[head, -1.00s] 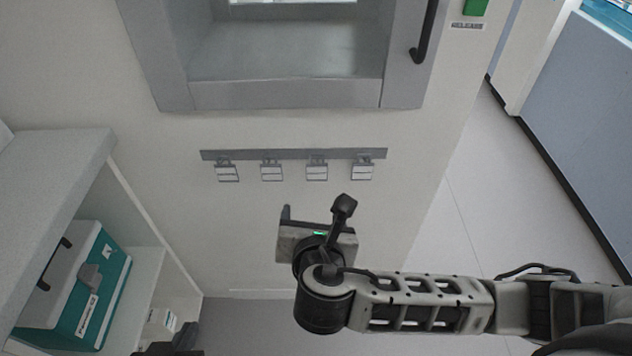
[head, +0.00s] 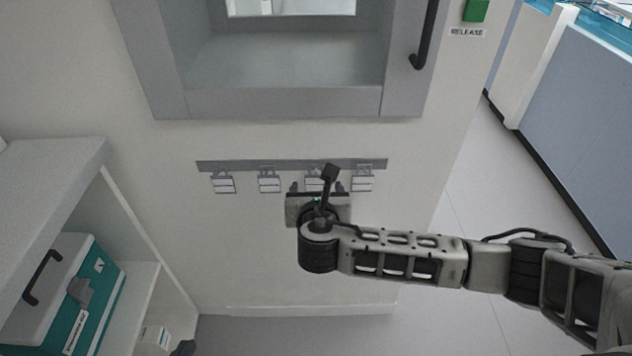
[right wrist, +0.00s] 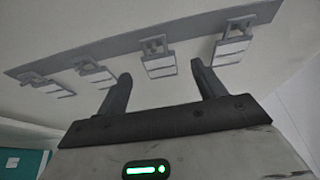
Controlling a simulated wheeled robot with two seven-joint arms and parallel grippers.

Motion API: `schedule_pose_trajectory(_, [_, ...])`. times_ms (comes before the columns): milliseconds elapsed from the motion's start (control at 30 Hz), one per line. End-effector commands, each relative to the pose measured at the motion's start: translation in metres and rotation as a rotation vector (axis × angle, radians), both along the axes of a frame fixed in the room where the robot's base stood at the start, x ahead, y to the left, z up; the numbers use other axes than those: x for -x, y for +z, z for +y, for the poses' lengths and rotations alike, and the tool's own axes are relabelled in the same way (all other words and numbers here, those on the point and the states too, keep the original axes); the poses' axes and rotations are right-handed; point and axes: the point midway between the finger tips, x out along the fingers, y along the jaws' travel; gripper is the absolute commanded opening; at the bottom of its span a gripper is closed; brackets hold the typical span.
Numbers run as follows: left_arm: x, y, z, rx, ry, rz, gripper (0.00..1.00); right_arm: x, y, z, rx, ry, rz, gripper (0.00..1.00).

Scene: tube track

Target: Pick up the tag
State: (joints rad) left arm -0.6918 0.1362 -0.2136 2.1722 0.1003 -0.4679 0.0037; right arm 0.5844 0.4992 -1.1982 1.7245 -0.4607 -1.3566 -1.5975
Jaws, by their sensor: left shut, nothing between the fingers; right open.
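Several small white tags (head: 223,183) hang in a row from a grey rail (head: 230,165) on the wall. The tag third from the left (right wrist: 160,66) shows between my right fingertips in the right wrist view. My right gripper (head: 316,188) is open and empty, pointing at the wall just below that tag (head: 314,181). My wrist part hides some of it in the head view. I see no contact between the fingers and the tag. A dark tip at the bottom edge appears to be my left gripper (head: 184,348), shut and mostly out of frame.
A grey-framed recess (head: 285,102) with a black handle (head: 424,40) is above the rail. A green release button (head: 475,10) is at the upper right. A shelf unit (head: 60,165) with a teal case (head: 85,310) stands at the left. The wall below the rail is clear.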

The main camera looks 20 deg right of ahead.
Motion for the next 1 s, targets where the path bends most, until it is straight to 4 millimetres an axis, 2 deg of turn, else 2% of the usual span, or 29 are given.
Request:
schedule_pose_trajectory(100, [0.002, -0.004, -0.001, 0.007, 0.002, 0.004, 0.0, -0.017, -0.009, -0.004, 0.002, -0.001, -0.001, 0.69])
schedule_pose_trajectory(200, [0.002, -0.004, -0.001, 0.012, 0.003, 0.003, 0.0, -0.025, -0.013, -0.007, 0.001, 0.0, 0.0, 0.69])
schedule_pose_trajectory(467, [0.0, 0.001, -0.001, 0.016, 0.004, -0.007, 0.0, -0.027, -0.014, -0.007, 0.0, 0.001, 0.002, 0.69])
schedule_pose_trajectory(633, [0.0, 0.001, -0.001, 0.014, 0.005, -0.007, 0.0, -0.027, -0.014, -0.007, 0.0, 0.001, 0.001, 0.25])
schedule_pose_trajectory(667, [0.0, 0.001, -0.001, 0.014, 0.005, -0.007, 0.0, -0.027, -0.013, -0.007, 0.0, 0.001, 0.001, 0.21])
schedule_pose_trajectory(1000, [-0.001, 0.0, -0.001, 0.012, 0.004, -0.007, 0.0, -0.027, -0.011, -0.007, -0.001, 0.001, 0.001, 0.21])
